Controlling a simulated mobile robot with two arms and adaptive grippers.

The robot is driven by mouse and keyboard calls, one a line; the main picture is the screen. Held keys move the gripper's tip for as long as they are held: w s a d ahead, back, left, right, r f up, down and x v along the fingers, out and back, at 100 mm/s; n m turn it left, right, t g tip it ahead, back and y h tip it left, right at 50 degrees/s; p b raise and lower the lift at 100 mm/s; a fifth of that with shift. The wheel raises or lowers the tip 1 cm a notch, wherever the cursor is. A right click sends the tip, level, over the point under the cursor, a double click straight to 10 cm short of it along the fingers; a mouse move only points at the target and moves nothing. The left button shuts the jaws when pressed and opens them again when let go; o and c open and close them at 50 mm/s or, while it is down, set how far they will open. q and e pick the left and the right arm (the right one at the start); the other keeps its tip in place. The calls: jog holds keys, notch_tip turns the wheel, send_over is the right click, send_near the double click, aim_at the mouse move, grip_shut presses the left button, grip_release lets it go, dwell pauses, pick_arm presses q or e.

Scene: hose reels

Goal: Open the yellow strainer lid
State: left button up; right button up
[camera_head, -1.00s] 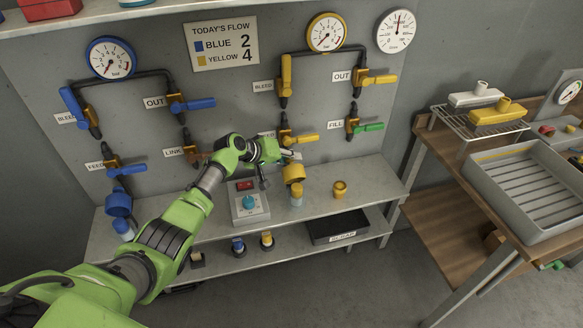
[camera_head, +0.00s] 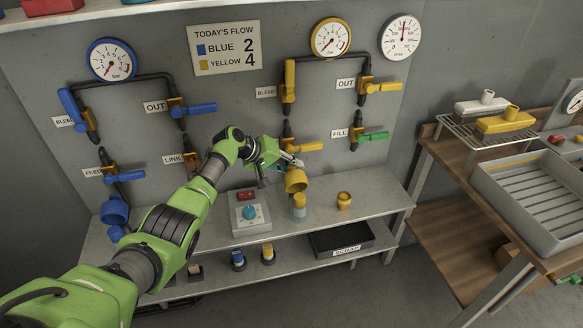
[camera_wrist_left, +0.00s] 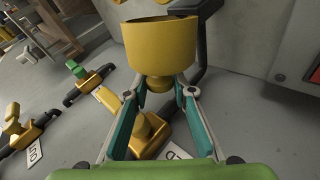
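The yellow strainer (camera_head: 296,181) hangs on the wall panel below the yellow feed lever (camera_head: 304,147), above the shelf. In the left wrist view its round yellow body (camera_wrist_left: 162,45) fills the upper middle, with a small rounded knob (camera_wrist_left: 159,84) facing me. My left gripper (camera_head: 291,161) is at the strainer in the head view. In the wrist view the left gripper (camera_wrist_left: 160,92) has its two fingers apart, one on each side of the knob, with gaps visible. The strainer looks closed. My right gripper is not in view.
Below the strainer, a yellow-topped jar (camera_head: 299,205) and a yellow cup (camera_head: 344,201) stand on the shelf (camera_head: 376,190). A control box (camera_head: 250,213) stands left of them. Levers and pipes surround the arm. A black scrap tray (camera_head: 341,239) sits on the lower shelf.

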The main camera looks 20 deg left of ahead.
pick_arm(q)
jog(key=shift+o, duration=0.9)
jog(key=v, duration=1.2)
jog(key=shift+f, duration=0.1)
